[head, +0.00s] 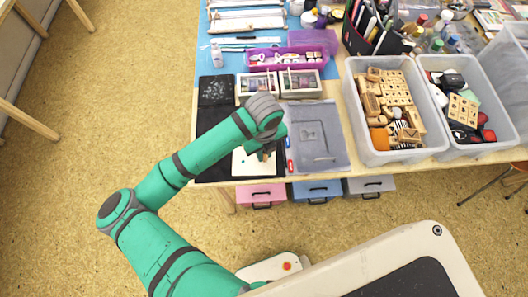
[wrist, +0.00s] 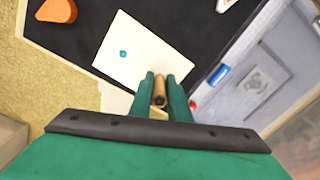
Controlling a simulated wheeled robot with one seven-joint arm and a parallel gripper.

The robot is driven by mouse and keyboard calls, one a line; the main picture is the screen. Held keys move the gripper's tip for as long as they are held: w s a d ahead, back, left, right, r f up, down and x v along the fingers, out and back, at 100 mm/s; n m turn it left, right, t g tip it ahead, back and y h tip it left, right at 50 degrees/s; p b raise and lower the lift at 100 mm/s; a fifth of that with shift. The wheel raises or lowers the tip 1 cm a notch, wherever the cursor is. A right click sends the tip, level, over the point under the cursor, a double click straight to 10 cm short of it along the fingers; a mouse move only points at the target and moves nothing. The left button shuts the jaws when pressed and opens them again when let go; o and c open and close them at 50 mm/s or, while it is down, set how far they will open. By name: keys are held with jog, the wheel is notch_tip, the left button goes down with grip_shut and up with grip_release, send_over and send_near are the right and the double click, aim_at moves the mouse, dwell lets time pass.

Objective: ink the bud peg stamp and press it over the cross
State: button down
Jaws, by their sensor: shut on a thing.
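My gripper (wrist: 160,88) is shut on the bud peg stamp (wrist: 160,92), a slim wooden peg standing between its fingers with a dark spot on its near end. A white card (wrist: 145,50) lies on the black mat (wrist: 75,42), just beyond the fingers. A small teal mark (wrist: 123,54) shows on the card, clear of the peg. No separate cross can be made out. In the head view the card (head: 243,168) is partly behind my gripper (head: 264,155). The peg's far end and any contact with the card are hidden.
A grey tray (head: 335,130) lies right of the mat. An orange object (wrist: 57,10) is on the mat. Clear bins (head: 372,158) of stamps stand at right. The table's front edge is close to the card.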

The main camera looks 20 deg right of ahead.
jog(key=shift+r, duration=0.1)
jog(key=shift+r, duration=2.65)
